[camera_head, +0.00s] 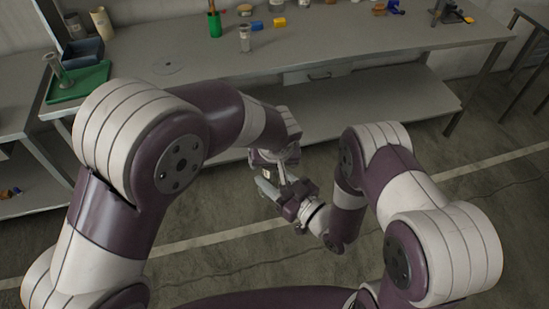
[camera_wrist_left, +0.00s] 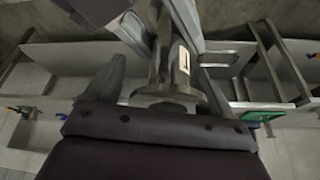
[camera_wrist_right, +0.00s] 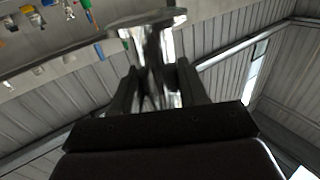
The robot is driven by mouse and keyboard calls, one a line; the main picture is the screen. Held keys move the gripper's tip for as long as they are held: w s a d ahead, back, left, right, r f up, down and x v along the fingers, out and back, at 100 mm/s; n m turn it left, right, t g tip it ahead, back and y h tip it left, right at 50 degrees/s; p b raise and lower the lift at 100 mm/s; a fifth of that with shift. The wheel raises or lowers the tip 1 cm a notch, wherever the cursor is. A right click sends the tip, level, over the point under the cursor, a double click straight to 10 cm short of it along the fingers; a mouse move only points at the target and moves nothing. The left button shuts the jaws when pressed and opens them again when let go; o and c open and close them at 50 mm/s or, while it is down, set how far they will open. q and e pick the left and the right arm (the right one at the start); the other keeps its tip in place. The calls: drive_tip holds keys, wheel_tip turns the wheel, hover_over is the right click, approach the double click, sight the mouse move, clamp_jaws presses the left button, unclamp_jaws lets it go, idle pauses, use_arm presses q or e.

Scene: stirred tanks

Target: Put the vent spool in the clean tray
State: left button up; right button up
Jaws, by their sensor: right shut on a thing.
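The vent spool (camera_wrist_right: 148,20), a grey metal tube with round flanges, is between my right gripper's fingers (camera_wrist_right: 157,78); they are shut on its body. In the left wrist view the spool (camera_wrist_left: 183,68) stands between the spread fingers of my left gripper (camera_wrist_left: 163,72), which is open around it. In the head view my right gripper (camera_head: 288,190) and left gripper (camera_head: 275,157) meet in front of the bench; the spool is mostly hidden there. A green tray (camera_head: 92,84) lies on the left bench with a flanged metal piece standing on it. I cannot tell whether it is the clean tray.
A dark blue bin (camera_head: 84,52) stands behind the green tray. The long grey bench (camera_head: 330,50) carries a green cup (camera_head: 214,24), a metal cylinder (camera_head: 245,40) and small coloured pieces. Its middle front is largely clear. My two grippers are very close together.

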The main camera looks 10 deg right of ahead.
use_arm(q)
drive_tip(key=shift+d, duration=0.1)
drive_tip(key=c, duration=0.7)
drive_tip(key=shift+c, duration=0.5)
use_arm(e)
drive_tip(key=o, duration=1.1)
drive_tip(key=shift+a, duration=0.1)
drive_tip(key=shift+c, duration=0.2)
drive_tip(key=shift+o, duration=1)
